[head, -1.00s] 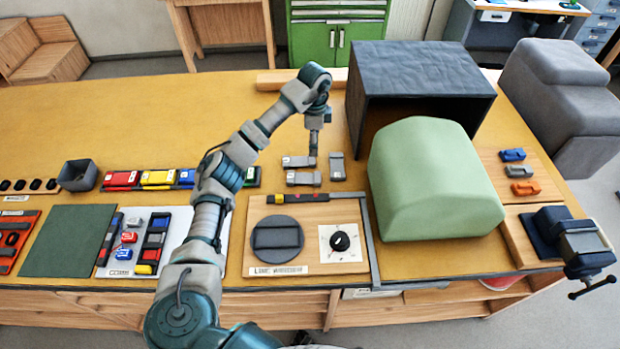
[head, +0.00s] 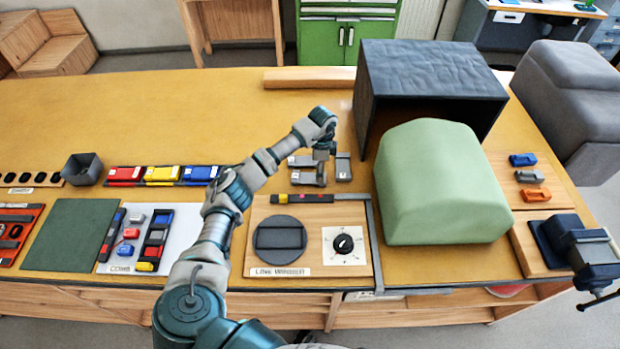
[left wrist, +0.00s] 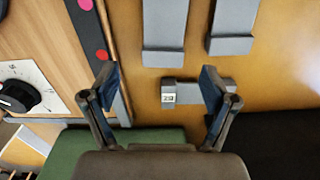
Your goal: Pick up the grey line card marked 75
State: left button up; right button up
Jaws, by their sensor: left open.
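Three grey line cards lie on the yellow bench. In the head view one is at the right (head: 343,167), beside a far-left one (head: 297,160) and a near-left one (head: 304,180) partly behind my left gripper (head: 322,157). In the left wrist view my left gripper (left wrist: 157,78) is open and empty. The right card (left wrist: 190,92) appears between its fingers, the right finger overlapping one end. That card's small white label is too blurred to read surely. The other two cards (left wrist: 165,28) (left wrist: 232,28) lie at the top, their labels out of view. My right gripper is not in view.
A pale green rounded block (head: 440,185) and a dark open box (head: 432,80) stand close right of the cards. A wooden board (head: 330,268) with a black dial (head: 343,243) lies in front.

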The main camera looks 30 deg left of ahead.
aim_at(309, 178)
pick_arm(q)
jog(key=f, duration=0.5)
jog(key=shift+w+a, duration=0.2)
jog(key=shift+a, duration=0.05)
jog(key=shift+d, duration=0.15)
jog(key=c, duration=1.3)
jog(key=shift+o, duration=0.2)
